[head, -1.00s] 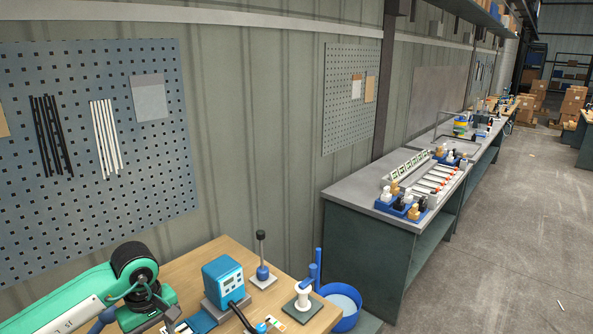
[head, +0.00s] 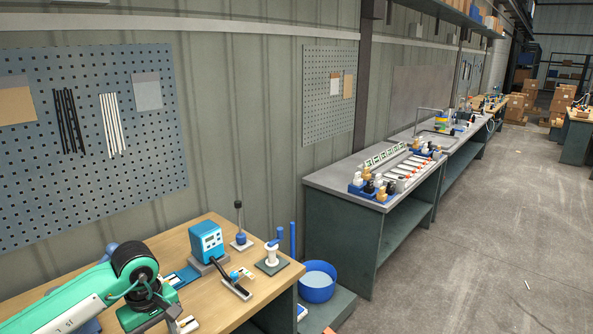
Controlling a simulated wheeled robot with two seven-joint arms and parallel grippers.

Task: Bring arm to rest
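My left arm, green with black joints, comes in from the lower left over the wooden table (head: 190,238). Its gripper (head: 183,326) is only partly in view at the bottom edge, a grey piece near the table's front; its fingers cannot be made out. My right arm and gripper are not in view.
On the table stand a blue dosing unit (head: 207,240), a lever with a black knob (head: 239,222), a white spool-like fixture (head: 271,252) and a small holder (head: 237,287). A blue bucket (head: 318,283) stands beside it.

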